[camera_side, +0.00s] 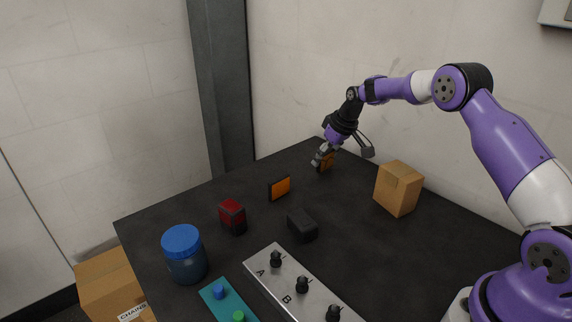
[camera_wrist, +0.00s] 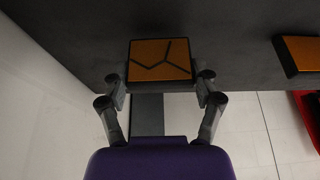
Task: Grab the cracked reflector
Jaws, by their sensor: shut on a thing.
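The cracked reflector (camera_wrist: 160,60) is an orange square with dark branching crack lines and a dark edge. In the wrist view it sits between the two fingers of my gripper (camera_wrist: 160,86), which is shut on it. In the side view my gripper (camera_side: 322,160) is at the far edge of the table, with the cracked reflector (camera_side: 327,161) partly hidden by the fingers. I cannot tell whether it touches the table. A second orange reflector (camera_side: 280,188) without visible cracks stands nearer; it also shows at the right of the wrist view (camera_wrist: 304,54).
A cardboard box (camera_side: 399,188) stands right of my gripper. Nearer are a red light (camera_side: 232,216), a black block (camera_side: 302,225), a blue-lidded jar (camera_side: 185,255), a teal board (camera_side: 222,303) and a metal plate (camera_side: 283,279) with black knobs. The table's far edge is close to my gripper.

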